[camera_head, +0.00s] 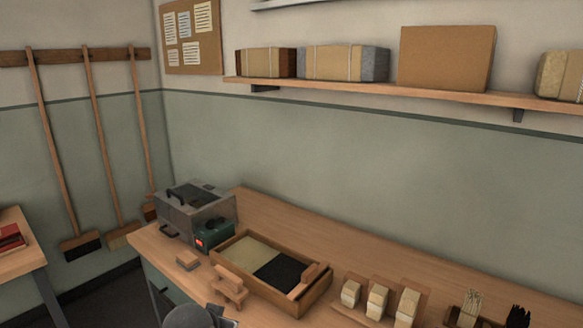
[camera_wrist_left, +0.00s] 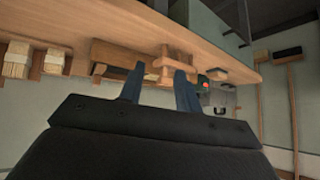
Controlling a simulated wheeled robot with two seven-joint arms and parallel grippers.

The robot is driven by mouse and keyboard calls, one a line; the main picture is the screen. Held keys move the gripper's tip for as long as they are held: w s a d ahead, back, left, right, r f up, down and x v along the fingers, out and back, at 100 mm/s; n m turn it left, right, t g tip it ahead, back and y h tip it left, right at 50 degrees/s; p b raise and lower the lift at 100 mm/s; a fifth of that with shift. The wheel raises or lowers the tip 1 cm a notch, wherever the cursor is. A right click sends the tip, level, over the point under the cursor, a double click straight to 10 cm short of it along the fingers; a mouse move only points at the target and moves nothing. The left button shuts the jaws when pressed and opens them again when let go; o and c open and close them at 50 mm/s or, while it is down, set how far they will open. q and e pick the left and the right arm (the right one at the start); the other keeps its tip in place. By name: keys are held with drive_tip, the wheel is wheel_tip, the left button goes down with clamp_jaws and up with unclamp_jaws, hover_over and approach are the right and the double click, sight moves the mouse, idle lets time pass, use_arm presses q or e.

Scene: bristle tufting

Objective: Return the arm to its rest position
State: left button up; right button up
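My left arm (camera_head: 190,317) shows as a grey rounded part at the bottom edge of the head view, in front of the workbench (camera_head: 258,312). In the left wrist view my left gripper (camera_wrist_left: 159,86) has its two dark blue fingers apart with nothing between them. The wrist view is tipped over. Beyond the fingers are the bench edge and a small wooden clamp-like stand (camera_wrist_left: 178,62), apart from the gripper as far as I can tell. The same stand (camera_head: 229,287) sits on the bench in the head view. My right gripper is not in view.
On the bench are a grey metal box (camera_head: 190,222) with a red-lit unit (camera_head: 212,238), a two-compartment wooden tray (camera_head: 311,300), pale tufted blocks (camera_head: 377,302) and bristle bundles (camera_head: 469,306). Brooms (camera_head: 105,150) hang at left. A shelf (camera_head: 400,90) carries parcels. Free air lies above the bench.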

use_arm(q)
drive_tip(key=s+f+g, duration=0.3)
drive_tip(key=s+f, duration=0.8)
drive_tip(key=s, duration=0.4)
drive_tip(key=s+d+f+g, duration=0.1)
drive_tip(key=s+f+g, duration=0.3)
drive_tip(key=s+f, duration=0.8)
drive_tip(key=s, duration=0.4)
drive_tip(key=shift+s+n+h, duration=0.25)
drive_tip(key=shift+n+h, duration=0.05)
drive_tip(key=shift+n, duration=0.1)
